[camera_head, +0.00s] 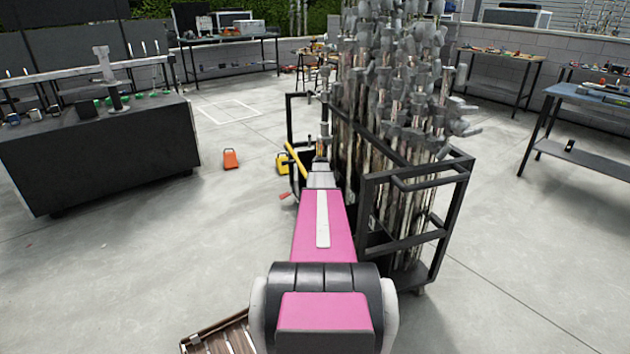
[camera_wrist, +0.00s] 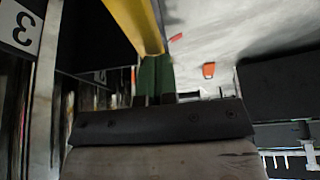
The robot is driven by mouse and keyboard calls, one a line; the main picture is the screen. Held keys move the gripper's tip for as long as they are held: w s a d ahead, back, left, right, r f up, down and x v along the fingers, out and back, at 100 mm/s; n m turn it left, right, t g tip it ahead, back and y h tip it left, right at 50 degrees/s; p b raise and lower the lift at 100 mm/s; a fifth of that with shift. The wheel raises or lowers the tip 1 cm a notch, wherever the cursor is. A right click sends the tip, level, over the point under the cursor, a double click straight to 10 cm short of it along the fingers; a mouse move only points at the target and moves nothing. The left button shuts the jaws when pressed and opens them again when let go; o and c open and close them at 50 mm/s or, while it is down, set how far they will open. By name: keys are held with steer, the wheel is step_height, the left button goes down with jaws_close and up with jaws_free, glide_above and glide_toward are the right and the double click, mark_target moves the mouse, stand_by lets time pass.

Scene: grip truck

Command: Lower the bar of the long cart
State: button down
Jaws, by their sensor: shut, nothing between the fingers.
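The long cart (camera_head: 364,212) is a black-framed cart packed with upright grey metal stands, just right of my arm in the head view. In the head view my arm's end hides the fingers.
A black workbench (camera_head: 100,155) stands at the left. An orange block-like object (camera_head: 231,159) and a yellow one (camera_head: 282,164) are on the floor. A brown slatted item (camera_head: 225,338) is at the bottom edge. Tables line the back and right; the floor between is mostly open.

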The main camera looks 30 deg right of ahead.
steer(key=shift+s+a+f, duration=0.1)
steer(key=shift+f, duration=0.75)
steer(key=shift+r, duration=0.45)
step_height(320, 180, up, 5)
steer(key=shift+f, duration=0.1)
steer(key=s+f+v, duration=0.1)
steer(key=s+v, duration=0.1)
steer(key=v, duration=0.8)
steer(key=s+a+f+n+g+y, duration=0.1)
steer(key=s+a+f, duration=0.1)
steer(key=a, duration=1.1)
steer(key=s+a+f+g, duration=0.1)
steer(key=s+a+f, duration=0.15)
steer(key=a, duration=1.05)
steer(key=s+a+n+g, duration=0.1)
steer(key=s+a, duration=0.6)
steer(key=a, duration=0.4)
steer(key=s+a+f+g, duration=0.1)
steer(key=s+a, duration=0.6)
steer(key=a, duration=0.4)
steer(key=shift+s+n+g, duration=0.3)
steer(key=shift+s+n, duration=0.1)
